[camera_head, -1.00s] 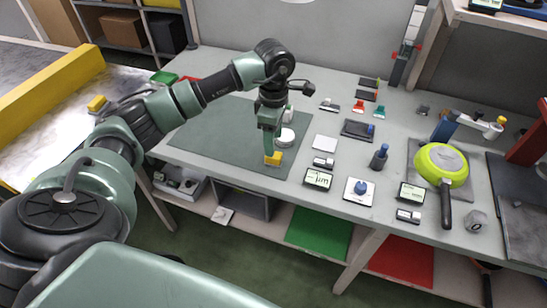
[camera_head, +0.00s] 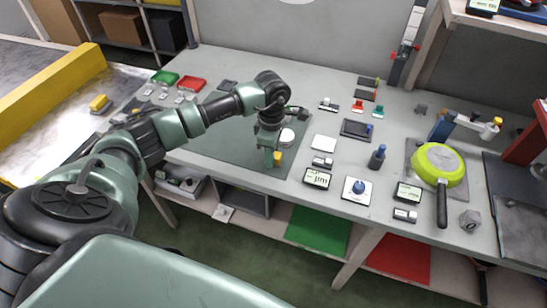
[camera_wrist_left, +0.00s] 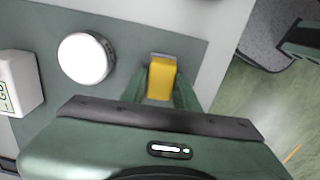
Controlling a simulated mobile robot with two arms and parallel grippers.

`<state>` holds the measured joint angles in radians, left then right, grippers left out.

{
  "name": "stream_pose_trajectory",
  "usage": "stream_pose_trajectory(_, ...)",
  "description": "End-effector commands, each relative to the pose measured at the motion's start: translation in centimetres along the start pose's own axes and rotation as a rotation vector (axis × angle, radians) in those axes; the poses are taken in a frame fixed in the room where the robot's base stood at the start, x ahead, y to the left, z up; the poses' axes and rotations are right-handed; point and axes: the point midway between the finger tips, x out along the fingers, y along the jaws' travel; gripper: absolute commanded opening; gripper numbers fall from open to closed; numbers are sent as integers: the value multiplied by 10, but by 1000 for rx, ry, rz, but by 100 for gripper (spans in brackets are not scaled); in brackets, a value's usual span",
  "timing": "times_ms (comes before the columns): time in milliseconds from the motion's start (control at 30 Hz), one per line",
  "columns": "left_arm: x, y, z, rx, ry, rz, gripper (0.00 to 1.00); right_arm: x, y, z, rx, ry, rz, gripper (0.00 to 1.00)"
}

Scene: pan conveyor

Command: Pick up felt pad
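A small yellow block with a grey edge (camera_head: 278,157), which I take to be the felt pad, is at the front of the dark green mat (camera_head: 225,140). My left gripper (camera_head: 273,158) points down at it, and a finger partly hides it in the head view. In the left wrist view the yellow block (camera_wrist_left: 161,80) sits between the two green fingers of my left gripper (camera_wrist_left: 162,88). The fingers are close to its sides; I cannot tell whether they press on it, or whether it rests on the mat. My right gripper is not in view.
A white round item (camera_wrist_left: 86,58) lies beside the gripper on the mat. Small devices, a white plate (camera_head: 357,191) and a green pan (camera_head: 440,163) stand to the right. Red (camera_head: 192,83) and green trays (camera_head: 165,77) are behind my arm. Another yellow block (camera_head: 100,104) is at the left.

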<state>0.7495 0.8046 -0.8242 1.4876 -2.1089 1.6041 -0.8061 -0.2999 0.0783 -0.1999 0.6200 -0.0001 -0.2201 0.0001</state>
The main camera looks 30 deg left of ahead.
Motion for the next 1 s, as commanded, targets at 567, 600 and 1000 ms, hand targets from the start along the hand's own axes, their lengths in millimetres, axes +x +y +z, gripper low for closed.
stream_pose_trajectory(567,-28,2,0,1,-1,6,0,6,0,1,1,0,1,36)
stream_pose_trajectory(600,-36,2,0,0,-2,7,0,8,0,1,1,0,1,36)
stream_pose_trajectory(1000,-147,1,0,0,-2,8,0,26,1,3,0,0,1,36)
